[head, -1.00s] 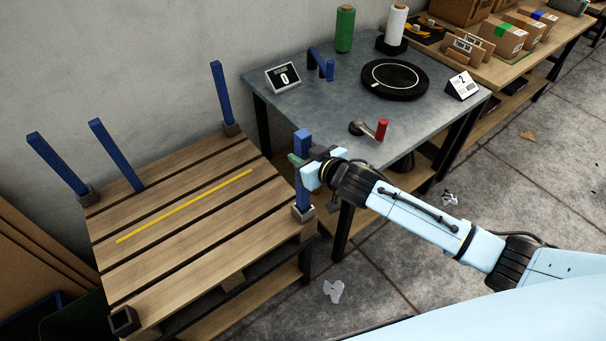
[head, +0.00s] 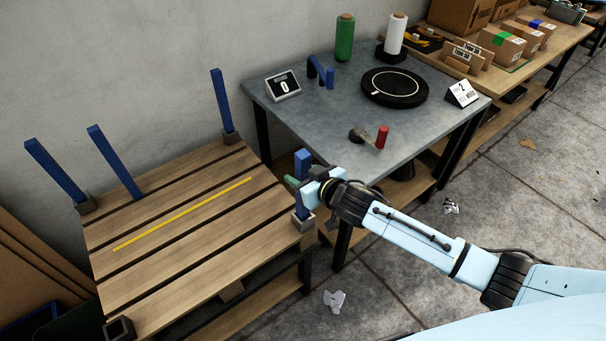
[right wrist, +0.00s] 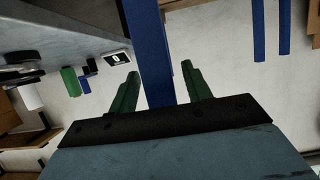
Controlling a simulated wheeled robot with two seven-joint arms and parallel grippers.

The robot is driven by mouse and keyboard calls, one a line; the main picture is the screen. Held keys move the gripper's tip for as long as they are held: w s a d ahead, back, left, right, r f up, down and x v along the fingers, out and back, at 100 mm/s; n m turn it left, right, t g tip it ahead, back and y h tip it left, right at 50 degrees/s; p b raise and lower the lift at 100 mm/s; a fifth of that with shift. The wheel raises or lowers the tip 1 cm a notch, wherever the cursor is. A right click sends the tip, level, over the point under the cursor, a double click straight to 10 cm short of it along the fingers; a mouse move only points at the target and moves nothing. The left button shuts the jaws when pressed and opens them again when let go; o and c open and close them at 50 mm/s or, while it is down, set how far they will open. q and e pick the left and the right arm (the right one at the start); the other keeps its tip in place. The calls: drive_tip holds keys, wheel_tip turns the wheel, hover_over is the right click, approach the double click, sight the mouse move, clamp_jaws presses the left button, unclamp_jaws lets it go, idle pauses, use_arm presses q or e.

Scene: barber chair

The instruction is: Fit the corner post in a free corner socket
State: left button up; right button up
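A blue corner post (head: 302,162) stands upright at the right corner of the slatted wooden pallet (head: 190,235), its foot in the dark corner socket (head: 304,225). My right gripper (head: 301,183) is around this post. In the right wrist view the post (right wrist: 148,50) passes between the green fingers, with a visible gap on each side. Other blue posts stand in the far-left socket (head: 85,204) and the back socket (head: 231,136). The front-left socket (head: 119,328) is empty. My left gripper is not in view.
A grey table (head: 320,120) right behind my gripper holds a red-handled tool (head: 382,136), a display (head: 283,86), a black turntable (head: 393,87) and spools. Crumpled paper (head: 334,301) lies on the floor.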

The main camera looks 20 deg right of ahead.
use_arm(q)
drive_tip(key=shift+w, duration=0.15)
use_arm(e)
drive_tip(key=shift+s+r, duration=0.15)
drive_tip(key=shift+r, duration=0.1)
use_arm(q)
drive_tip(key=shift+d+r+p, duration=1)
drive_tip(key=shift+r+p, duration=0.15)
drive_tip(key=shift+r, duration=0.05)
use_arm(e)
drive_tip(key=v, duration=1.1)
drive_tip(key=shift+s+d, duration=0.2)
drive_tip(key=shift+s, duration=0.1)
